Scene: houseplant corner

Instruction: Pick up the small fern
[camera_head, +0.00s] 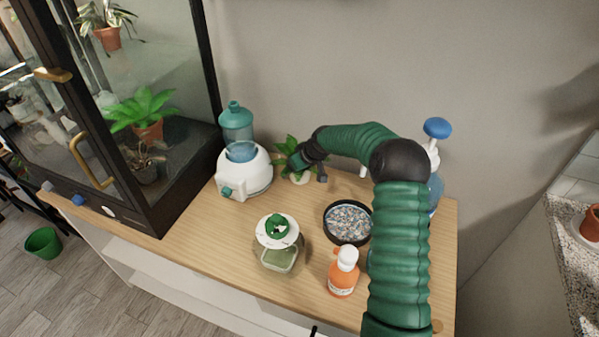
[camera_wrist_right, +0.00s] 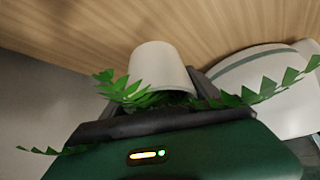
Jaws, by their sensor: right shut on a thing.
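The small fern (camera_head: 283,148) is at the back of the wooden table, just right of the white humidifier. It has green toothed fronds and a small white pot (camera_head: 299,178). My right gripper (camera_head: 306,168) reaches it from the right and is shut on it. In the right wrist view the white pot (camera_wrist_right: 160,68) and green fronds (camera_wrist_right: 135,95) show just beyond my dark gripper (camera_wrist_right: 165,122), which hides part of the plant. I cannot tell if the pot touches the table. My left gripper is not in view.
The white humidifier (camera_head: 243,172) with a teal tank stands close left of the fern. A black bowl of pebbles (camera_head: 348,222), an orange bottle (camera_head: 343,275), a lidded glass jar (camera_head: 279,252) and a blue-topped pump bottle (camera_head: 437,128) share the table. A glass cabinet (camera_head: 165,190) stands left.

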